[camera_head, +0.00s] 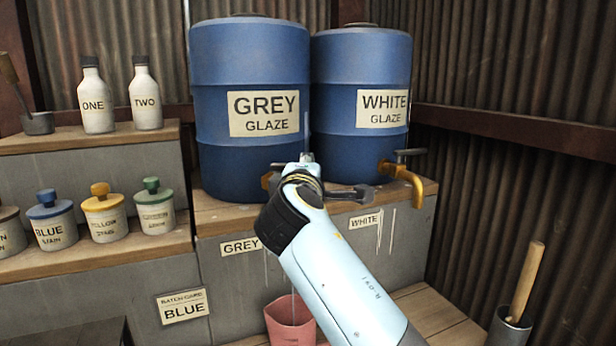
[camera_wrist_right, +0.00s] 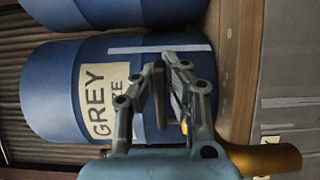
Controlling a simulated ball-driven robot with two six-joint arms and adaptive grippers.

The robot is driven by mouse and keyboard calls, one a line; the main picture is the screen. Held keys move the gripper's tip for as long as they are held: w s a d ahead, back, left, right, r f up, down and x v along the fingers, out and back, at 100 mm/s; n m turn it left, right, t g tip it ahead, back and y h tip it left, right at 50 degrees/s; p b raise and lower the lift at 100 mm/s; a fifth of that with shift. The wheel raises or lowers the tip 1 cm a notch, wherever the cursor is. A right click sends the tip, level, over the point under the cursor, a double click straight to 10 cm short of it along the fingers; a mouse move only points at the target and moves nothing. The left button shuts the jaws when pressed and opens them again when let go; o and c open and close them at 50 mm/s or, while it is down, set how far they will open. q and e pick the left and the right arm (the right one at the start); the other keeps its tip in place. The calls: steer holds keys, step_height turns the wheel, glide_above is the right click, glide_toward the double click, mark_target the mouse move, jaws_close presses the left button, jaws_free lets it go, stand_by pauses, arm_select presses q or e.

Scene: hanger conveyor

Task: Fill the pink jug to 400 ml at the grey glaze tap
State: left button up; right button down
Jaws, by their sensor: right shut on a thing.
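The pink jug (camera_head: 290,322) stands low below the grey glaze barrel (camera_head: 222,75), partly hidden by my right arm; its fill level and scale cannot be read. A thin pale line shows at the jug; I cannot tell whether it is flowing glaze. The grey tap (camera_head: 267,181) is mostly hidden behind my right wrist in the head view; its orange body (camera_wrist_right: 268,158) shows in the right wrist view. My right gripper (camera_wrist_right: 168,68) is shut on the dark tap handle (camera_wrist_right: 160,95). My left gripper is not in view.
The white glaze barrel (camera_head: 362,95) and its orange tap (camera_head: 404,178) stand to the right. Stain jars (camera_head: 103,215) and bottles (camera_head: 95,98) line shelves at left. A batch card (camera_head: 183,306) reads BLUE. A container with a wooden handle (camera_head: 527,285) is at lower right.

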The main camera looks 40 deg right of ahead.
steer(key=shift+f, duration=0.1)
stand_by(0.3)
steer(key=c, duration=1.4)
jaws_free()
steer(key=shift+o, duration=0.2)
